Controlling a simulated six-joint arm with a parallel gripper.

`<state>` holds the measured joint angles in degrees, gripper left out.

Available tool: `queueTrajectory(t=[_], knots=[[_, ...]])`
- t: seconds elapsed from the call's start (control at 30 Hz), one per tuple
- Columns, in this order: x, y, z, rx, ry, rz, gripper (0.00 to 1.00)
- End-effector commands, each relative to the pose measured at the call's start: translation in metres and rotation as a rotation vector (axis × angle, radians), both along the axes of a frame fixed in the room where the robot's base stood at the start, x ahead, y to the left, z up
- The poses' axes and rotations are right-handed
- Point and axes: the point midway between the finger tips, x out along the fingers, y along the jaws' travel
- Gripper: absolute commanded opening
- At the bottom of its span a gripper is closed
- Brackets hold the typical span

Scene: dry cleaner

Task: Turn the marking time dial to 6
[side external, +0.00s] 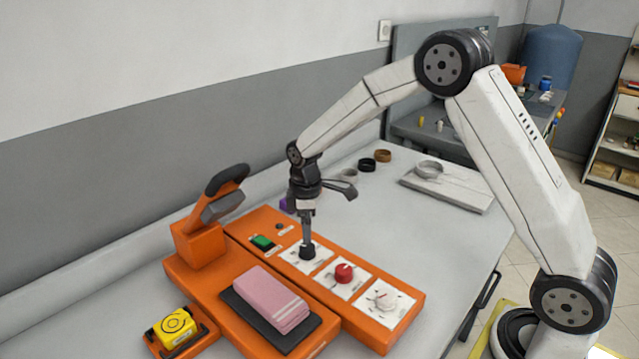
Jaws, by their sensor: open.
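An orange machine (233,228) on the grey table carries a row of three dials on white plates. They are a black dial (306,253), a red dial (344,272) and a white dial (386,299). The labels are too small to read, so I cannot tell which one is the marking time dial or what it is set to. My gripper (307,238) points down right at the black dial, with its fingers open. The fingers hide part of the dial, and I cannot tell whether they touch it.
A green switch (262,243) sits left of the dials. A pink folded cloth (270,298) lies on a dark pad in front of them. A black-handled press arm (222,190) rises at the left. A yellow block (175,328) stands front left.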

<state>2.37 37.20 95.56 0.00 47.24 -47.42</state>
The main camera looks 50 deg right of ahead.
Motion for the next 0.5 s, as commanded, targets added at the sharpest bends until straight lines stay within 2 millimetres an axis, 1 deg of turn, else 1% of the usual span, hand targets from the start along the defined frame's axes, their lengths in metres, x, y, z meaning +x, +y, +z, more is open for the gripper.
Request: queueTrajectory(t=[0.3,0.5], knots=[[-0.001,0.000,-0.039,0.000,0.003,-0.001,0.94],[0.000,0.000,-0.058,0.000,0.001,-0.001,0.94]])
